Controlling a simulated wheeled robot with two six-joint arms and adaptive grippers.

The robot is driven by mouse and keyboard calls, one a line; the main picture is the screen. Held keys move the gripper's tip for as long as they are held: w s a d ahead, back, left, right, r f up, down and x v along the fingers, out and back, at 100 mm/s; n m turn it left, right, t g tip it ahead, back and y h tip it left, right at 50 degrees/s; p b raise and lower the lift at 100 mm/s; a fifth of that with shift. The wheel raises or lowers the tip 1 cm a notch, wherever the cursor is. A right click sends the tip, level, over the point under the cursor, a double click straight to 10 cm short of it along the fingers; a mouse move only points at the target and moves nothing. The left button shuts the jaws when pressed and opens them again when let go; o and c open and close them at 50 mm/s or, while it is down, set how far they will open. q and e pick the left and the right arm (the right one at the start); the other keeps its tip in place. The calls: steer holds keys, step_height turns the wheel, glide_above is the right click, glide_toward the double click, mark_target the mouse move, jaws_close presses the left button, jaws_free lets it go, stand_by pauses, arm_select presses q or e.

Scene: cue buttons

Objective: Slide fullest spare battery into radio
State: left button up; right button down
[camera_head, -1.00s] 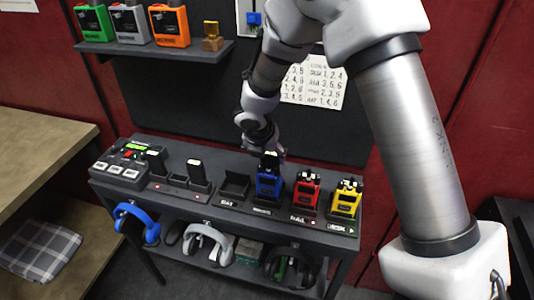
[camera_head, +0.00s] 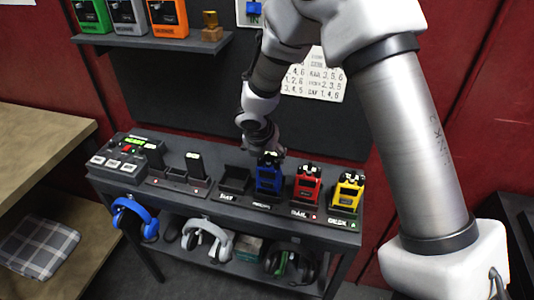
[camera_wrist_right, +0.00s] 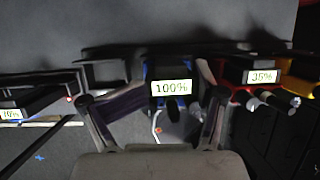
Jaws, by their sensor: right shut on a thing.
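My right gripper (camera_head: 268,152) is at the top of the blue radio (camera_head: 269,180), which stands in the tabletop rack. In the right wrist view the fingers (camera_wrist_right: 155,110) lie either side of a dark battery (camera_wrist_right: 170,72) reading 100%, at the blue radio. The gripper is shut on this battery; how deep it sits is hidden. A 10% display (camera_wrist_right: 11,115) shows at the wrist view's left edge. My left gripper is out of view.
A red radio (camera_head: 307,185), reading 35% in the wrist view, and a yellow radio (camera_head: 348,190) stand close to the right. An empty holder (camera_head: 235,180) is left of the blue radio. A button box (camera_head: 125,158) is at the left end. Headsets hang below.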

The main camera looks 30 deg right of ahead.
steer(key=shift+f, duration=0.25)
jaws_free()
stand_by(0.3)
steer(key=shift+r, duration=0.1)
steer(key=v, duration=1.2)
